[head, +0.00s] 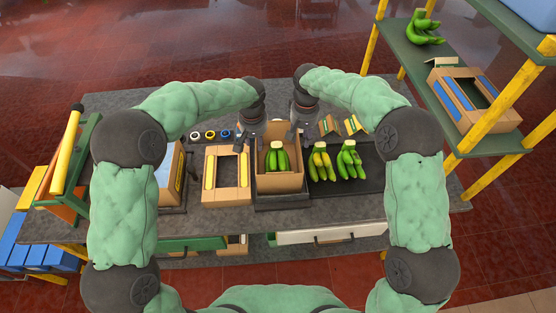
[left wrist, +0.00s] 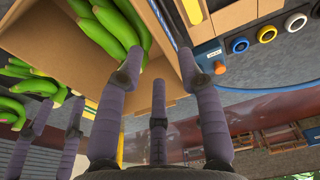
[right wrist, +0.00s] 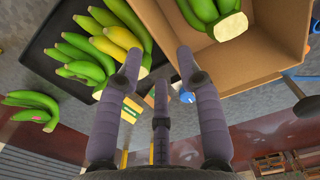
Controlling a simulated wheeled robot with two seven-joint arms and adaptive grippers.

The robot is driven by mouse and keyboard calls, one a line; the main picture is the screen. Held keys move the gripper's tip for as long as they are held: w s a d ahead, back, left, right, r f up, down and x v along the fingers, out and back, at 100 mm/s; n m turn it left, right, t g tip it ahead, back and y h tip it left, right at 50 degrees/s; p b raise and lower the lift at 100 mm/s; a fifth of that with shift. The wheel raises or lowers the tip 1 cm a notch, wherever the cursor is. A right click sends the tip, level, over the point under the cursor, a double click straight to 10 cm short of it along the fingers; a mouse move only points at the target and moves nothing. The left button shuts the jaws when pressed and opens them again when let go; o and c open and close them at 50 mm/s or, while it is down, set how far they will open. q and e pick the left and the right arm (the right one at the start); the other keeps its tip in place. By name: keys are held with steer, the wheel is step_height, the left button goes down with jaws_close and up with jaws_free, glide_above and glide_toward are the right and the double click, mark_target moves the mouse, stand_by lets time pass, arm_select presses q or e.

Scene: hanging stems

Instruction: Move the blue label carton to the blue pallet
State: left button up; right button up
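An open cardboard carton (head: 279,182) with green bananas (head: 278,160) inside stands at the middle of the bench. A thin blue strip shows on its side in the left wrist view; its front label cannot be made out. My left gripper (head: 256,138) is at its far left corner, fingers apart, with the carton's wall edge (left wrist: 178,60) seen between them. My right gripper (head: 295,135) is at its far right corner, fingers apart near the wall (right wrist: 165,30). I cannot tell whether either touches. No blue pallet can be clearly identified.
An empty-looking carton (head: 226,176) stands left of it. A black tray (head: 372,178) with banana bunches lies right. A blue-striped carton (head: 460,100) sits on the right shelf. Blue boxes (head: 45,256) stand low at left. Tape rolls (head: 210,134) lie behind.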

arm_select(q)
steer(key=shift+s+r, duration=0.15)
arm_select(e)
steer(key=shift+s+r, duration=0.1)
steer(key=shift+s, duration=0.05)
